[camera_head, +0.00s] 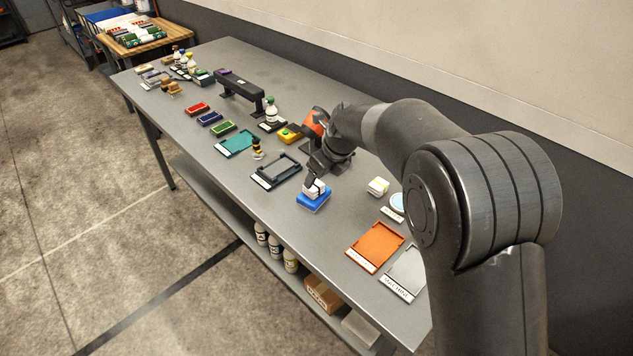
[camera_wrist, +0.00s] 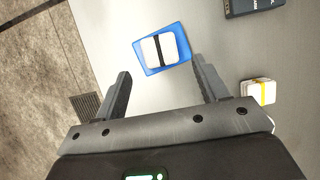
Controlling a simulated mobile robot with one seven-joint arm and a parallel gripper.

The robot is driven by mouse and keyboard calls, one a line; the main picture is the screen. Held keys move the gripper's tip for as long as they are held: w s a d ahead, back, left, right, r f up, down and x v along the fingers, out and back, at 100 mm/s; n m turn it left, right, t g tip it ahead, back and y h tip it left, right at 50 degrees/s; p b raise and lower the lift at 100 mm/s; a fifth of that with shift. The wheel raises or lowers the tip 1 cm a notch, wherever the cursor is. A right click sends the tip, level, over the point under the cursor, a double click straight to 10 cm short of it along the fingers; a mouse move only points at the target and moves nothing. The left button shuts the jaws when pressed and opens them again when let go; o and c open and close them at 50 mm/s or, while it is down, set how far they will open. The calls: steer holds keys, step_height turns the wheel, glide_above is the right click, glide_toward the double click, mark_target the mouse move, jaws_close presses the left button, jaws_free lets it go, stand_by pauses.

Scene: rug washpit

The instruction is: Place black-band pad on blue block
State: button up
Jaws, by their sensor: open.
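The black-band pad (camera_wrist: 160,48) is white with a dark band across it. It lies on the blue block (camera_wrist: 182,64), turned a little relative to it, with blue showing around its edges in the wrist view. In the head view the pad (camera_head: 314,189) also rests on the blue block (camera_head: 313,203), partly behind my gripper (camera_head: 314,180). In the wrist view my gripper (camera_wrist: 161,95) is open, its two fingers apart with nothing between them. The pad and block lie beyond the fingertips, and I see no contact with them.
A white pad with a yellow band (camera_wrist: 258,91) lies to the right; it also shows in the head view (camera_head: 378,187). A dark tray (camera_head: 276,173) is left of the block. Orange (camera_head: 375,246) and grey (camera_head: 406,273) trays lie nearer. Bare table surrounds the block.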

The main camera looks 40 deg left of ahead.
steer(key=v, duration=0.6)
steer(key=w+d+r+n+t, duration=0.15)
steer(key=d+r, duration=0.25)
steer(key=d, duration=0.6)
steer(key=w+d+r+n, duration=0.2)
steer(key=d+r+n, duration=0.15)
steer(key=d, duration=0.65)
steer(key=w+d+r+n+t, duration=0.15)
steer(key=d+r, duration=0.35)
steer(key=d, duration=0.6)
steer(key=s+d+r+n+t+h, duration=0.1)
steer(key=s+d+n, duration=0.2)
steer(key=d, duration=0.5)
steer(key=s+d+n+t+h, duration=0.1)
steer(key=s+d+n, duration=0.15)
steer(key=d, duration=0.45)
steer(key=s+d+f+n+h, duration=0.2)
steer(key=s+d+n, duration=0.4)
steer(key=s+d, duration=0.5)
steer(key=shift+d+f+t+h, duration=0.3)
steer(key=shift+d+f, duration=0.35)
steer(key=shift+d, duration=0.25)
